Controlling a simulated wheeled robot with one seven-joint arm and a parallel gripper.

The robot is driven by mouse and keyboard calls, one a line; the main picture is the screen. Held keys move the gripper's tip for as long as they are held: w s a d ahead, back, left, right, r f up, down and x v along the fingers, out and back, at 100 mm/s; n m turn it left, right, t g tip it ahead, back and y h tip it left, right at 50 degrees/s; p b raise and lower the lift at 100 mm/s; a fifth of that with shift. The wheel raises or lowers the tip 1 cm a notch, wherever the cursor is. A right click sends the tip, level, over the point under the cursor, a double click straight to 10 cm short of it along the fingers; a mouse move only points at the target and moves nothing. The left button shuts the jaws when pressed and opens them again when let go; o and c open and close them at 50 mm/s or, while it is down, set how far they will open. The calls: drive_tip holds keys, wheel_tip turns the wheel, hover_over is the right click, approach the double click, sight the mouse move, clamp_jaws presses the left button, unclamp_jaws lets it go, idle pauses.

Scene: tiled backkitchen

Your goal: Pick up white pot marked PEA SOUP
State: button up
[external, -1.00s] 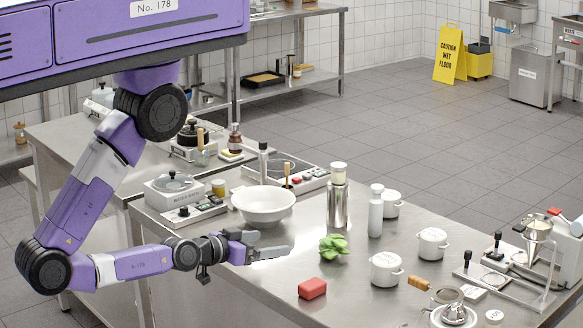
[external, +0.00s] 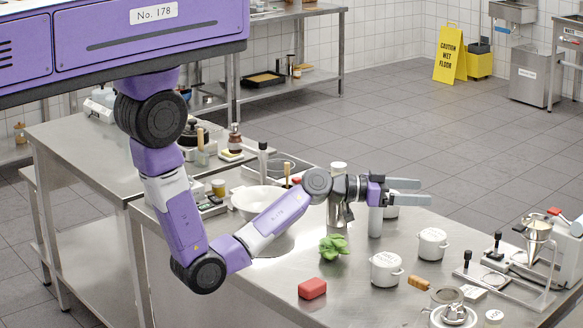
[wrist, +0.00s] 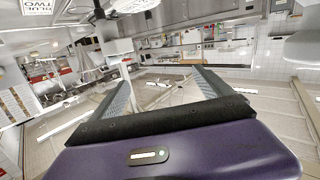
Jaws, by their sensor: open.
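Three white lidded pots stand on the steel table in the external view. One pot (external: 386,269) is at the front, another pot (external: 432,244) is to its right and behind. A third pot (external: 391,212) is at the back, partly hidden by my gripper. The two nearer pots carry small dark lettering, too small to read surely, so I cannot tell which is marked PEA SOUP. My gripper (external: 425,192) is open and empty, raised with its fingers pointing right, apart from the pots. The wrist view shows both fingers spread with nothing between them.
A white-capped bottle (external: 375,220) and a steel flask (external: 338,212) stand left of the pots. Green leaves (external: 333,246), a red block (external: 312,288) and a wooden-handled tool (external: 418,282) lie nearby. A metal stand (external: 510,275) is at right. A white bowl (external: 248,203) is behind my arm.

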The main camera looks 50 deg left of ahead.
sight(427, 233)
drive_tip(key=d+f+m+g, duration=0.1)
drive_tip(key=f, duration=0.3)
drive_tip(key=w+d+f+g+b, duration=0.1)
drive_tip(key=f, duration=0.3)
drive_tip(key=w+d+f+m+g+b, duration=0.1)
drive_tip(key=f+g, duration=0.1)
drive_tip(key=f, duration=0.1)
drive_tip(key=shift+w+d+f+m, duration=0.2)
drive_tip(key=shift+f+m, duration=0.1)
drive_tip(key=shift+f, duration=0.1)
drive_tip(key=shift+y, duration=0.3)
drive_tip(key=shift+x, duration=2.35)
drive_tip(key=shift+s, duration=0.1)
drive_tip(key=c, duration=1.6)
drive_tip(key=shift+c, duration=1)
drive_tip(key=shift+r, duration=0.1)
